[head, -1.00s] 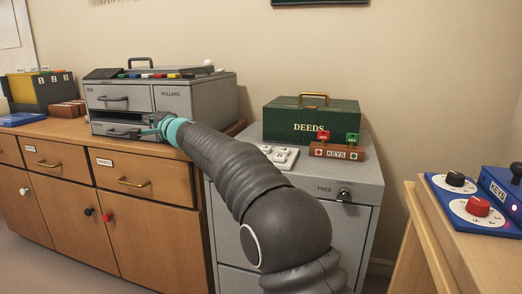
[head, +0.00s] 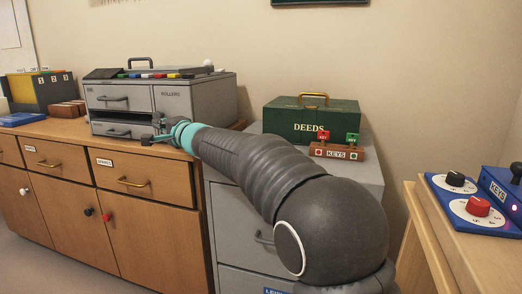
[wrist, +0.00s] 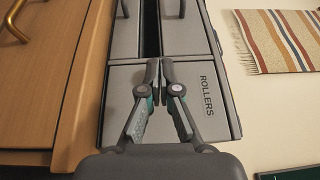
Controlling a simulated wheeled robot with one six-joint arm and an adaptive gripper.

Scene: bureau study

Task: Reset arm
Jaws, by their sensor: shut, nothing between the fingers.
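My gripper (head: 150,140) is at the end of my dark grey arm, in front of the grey drawer box (head: 215,100) on the wooden cabinet. In the wrist view my gripper (wrist: 160,66) is shut, its fingertips together with nothing between them. Behind the fingers is the front of the drawer box, with the panel marked ROLLERS (wrist: 208,95). I cannot tell the exact gap between the fingertips and the box. My arm hides part of the grey filing cabinet.
A green DEEDS box (head: 290,122) and a KEYS block (head: 336,151) stand on the grey filing cabinet (head: 235,225). A wooden sideboard (head: 150,220) is at left. A table with blue dial units (head: 455,185) is at right. The striped rug (wrist: 275,40) shows in the wrist view.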

